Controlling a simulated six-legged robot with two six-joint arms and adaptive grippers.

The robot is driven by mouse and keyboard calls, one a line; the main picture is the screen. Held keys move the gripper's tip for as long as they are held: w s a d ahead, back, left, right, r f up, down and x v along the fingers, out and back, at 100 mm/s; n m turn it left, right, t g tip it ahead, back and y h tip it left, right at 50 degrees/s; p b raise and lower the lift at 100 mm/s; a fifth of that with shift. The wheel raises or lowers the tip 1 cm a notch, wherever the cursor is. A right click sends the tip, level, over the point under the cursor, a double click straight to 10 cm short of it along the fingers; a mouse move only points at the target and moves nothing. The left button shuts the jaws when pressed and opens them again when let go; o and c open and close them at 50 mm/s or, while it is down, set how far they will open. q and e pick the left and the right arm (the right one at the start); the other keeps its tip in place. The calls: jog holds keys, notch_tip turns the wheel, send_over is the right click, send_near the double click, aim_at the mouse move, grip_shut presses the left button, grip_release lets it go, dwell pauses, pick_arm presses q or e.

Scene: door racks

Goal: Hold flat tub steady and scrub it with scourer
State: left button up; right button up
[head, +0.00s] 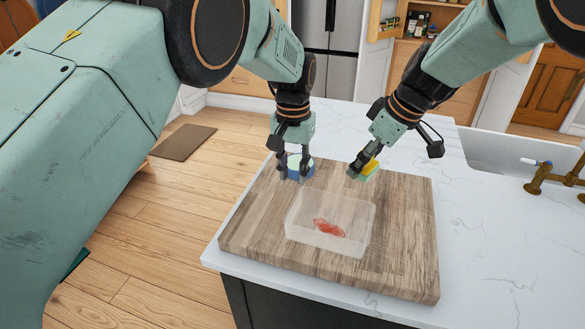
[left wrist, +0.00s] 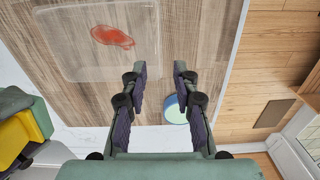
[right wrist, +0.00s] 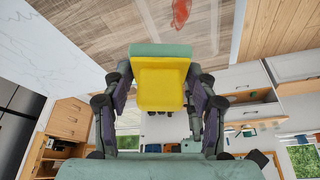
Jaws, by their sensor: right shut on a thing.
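The flat tub (head: 300,238) is clear, shallow plastic and lies on a wooden board; it also shows in the left wrist view (left wrist: 70,70). A red stain (head: 329,229) marks its floor. My left gripper (head: 294,177) is open, pointing down behind the tub at its far left, apart from it. In the left wrist view its fingers (left wrist: 160,70) have an empty gap between them. My right gripper (head: 359,172) is shut on the scourer (head: 369,169), yellow with a green side, above the board beyond the tub. The scourer fills the middle of the right wrist view (right wrist: 161,85).
A round blue container (head: 308,166) with a pale green top stands on the board beside my left fingers. The board (head: 405,250) is otherwise bare right of the tub. A white sink (head: 490,160) and brass tap (head: 540,180) are at the right of the marble counter.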

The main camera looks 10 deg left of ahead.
pick_arm(q)
send_near(293, 219)
jog(key=f, duration=0.5)
jog(key=shift+w+f, duration=0.1)
jog(key=shift+w, duration=0.2)
jog(key=shift+s+f, duration=0.1)
jog(key=shift+f, duration=0.5)
pick_arm(e)
jog(key=shift+s+r, duration=0.1)
jog(key=shift+s, duration=0.05)
pick_arm(q)
jog(key=c, duration=0.3)
grip_shut()
